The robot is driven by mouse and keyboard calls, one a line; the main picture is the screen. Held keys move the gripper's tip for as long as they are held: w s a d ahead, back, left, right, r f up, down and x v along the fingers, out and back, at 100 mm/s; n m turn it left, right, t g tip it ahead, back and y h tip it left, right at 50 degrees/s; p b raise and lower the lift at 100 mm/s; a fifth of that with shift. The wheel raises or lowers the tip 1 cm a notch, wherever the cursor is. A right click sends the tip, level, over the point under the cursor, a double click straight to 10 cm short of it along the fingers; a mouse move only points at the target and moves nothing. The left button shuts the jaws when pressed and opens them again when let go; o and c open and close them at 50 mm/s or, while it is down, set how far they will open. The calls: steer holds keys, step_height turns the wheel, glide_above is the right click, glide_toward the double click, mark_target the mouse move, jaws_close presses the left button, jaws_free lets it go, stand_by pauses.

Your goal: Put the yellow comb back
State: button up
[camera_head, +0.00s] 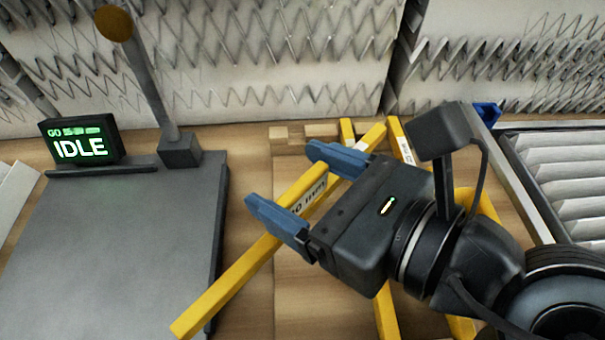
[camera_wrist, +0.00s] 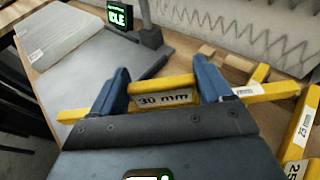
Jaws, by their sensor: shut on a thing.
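The yellow comb (camera_head: 222,288) is a long yellow bar with a white label. In the wrist view the comb (camera_wrist: 268,90) reads "30 mm" on the part between my fingers. My gripper (camera_head: 281,178) has blue fingers and is shut on the comb near its label; it also shows in the wrist view (camera_wrist: 160,84). The comb slants across the head view, its near end over the grey platform's edge and its far end near the wooden blocks. Its height above the table is hard to tell.
Other labelled yellow bars (camera_wrist: 302,122) lie at the right, partly hidden by my arm. Small wooden blocks (camera_head: 322,130) sit at the back. A grey platform (camera_head: 120,245) with an "IDLE" display (camera_head: 80,142) stands left. A framed pleated filter (camera_head: 570,180) is at the right.

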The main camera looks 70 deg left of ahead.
steer(key=shift+f, duration=0.2)
steer(key=shift+f+b, duration=0.25)
steer(key=shift+b, duration=0.15)
steer(key=o, duration=1.2)
steer(key=shift+o, duration=0.2)
steer(key=shift+r, duration=0.1)
steer(key=shift+r+p, duration=0.2)
steer(key=shift+p, duration=0.15)
steer(key=shift+w+d+r, duration=0.15)
steer(key=shift+d, duration=0.05)
steer(key=b+v, duration=0.1)
steer(key=v, duration=1)
steer(key=shift+d+b, duration=0.25)
steer(key=shift+b, duration=0.15)
